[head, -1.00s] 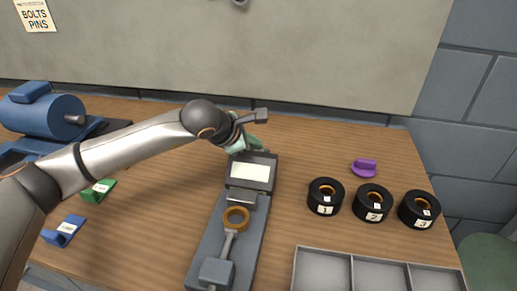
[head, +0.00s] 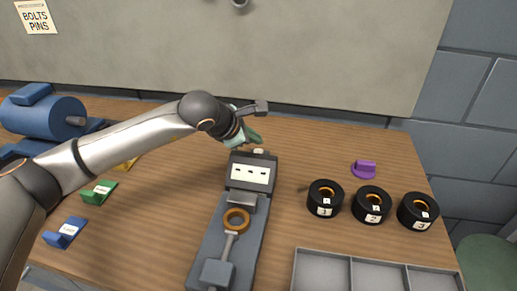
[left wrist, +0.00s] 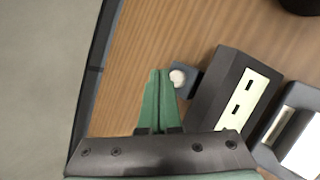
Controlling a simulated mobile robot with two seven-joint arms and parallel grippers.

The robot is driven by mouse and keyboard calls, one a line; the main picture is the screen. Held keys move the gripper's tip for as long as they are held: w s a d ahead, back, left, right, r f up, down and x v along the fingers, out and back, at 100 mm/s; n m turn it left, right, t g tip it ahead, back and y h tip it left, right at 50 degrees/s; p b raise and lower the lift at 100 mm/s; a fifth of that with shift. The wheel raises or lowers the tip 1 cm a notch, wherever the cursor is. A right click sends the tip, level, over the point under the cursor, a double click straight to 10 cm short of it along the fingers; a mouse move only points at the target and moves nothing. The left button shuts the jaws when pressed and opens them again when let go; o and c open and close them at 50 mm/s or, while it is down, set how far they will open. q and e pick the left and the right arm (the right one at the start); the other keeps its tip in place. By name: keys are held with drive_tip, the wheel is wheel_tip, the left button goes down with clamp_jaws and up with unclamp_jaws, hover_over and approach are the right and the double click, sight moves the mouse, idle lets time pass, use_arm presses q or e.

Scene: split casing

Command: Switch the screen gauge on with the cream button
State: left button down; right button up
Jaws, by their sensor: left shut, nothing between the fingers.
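The screen gauge (head: 250,174) is a dark box at the far end of a grey fixture, with a pale screen showing a row of dark dashes. Its screen shows partly in the left wrist view (left wrist: 240,100). The round cream button (head: 258,151) sits on a small dark block behind the gauge; it is clear in the left wrist view (left wrist: 177,78). My left gripper (head: 257,138) has green fingers, shut and empty. In the left wrist view its fingertips (left wrist: 160,74) are just left of the button, seemingly apart from it. My right gripper is not in view.
An orange ring (head: 236,219) sits on the fixture. Black rings numbered 1 (head: 325,199), 2 (head: 371,205) and 3 (head: 417,211) stand right, near a purple part (head: 364,169) and a grey compartment tray (head: 322,253). Green (head: 98,192) and blue (head: 65,232) parts lie left.

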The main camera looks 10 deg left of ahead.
use_arm(q)
wheel_tip(320, 180, up, 6)
drive_tip(key=shift+f+p, duration=0.25)
drive_tip(key=shift+p, duration=0.9)
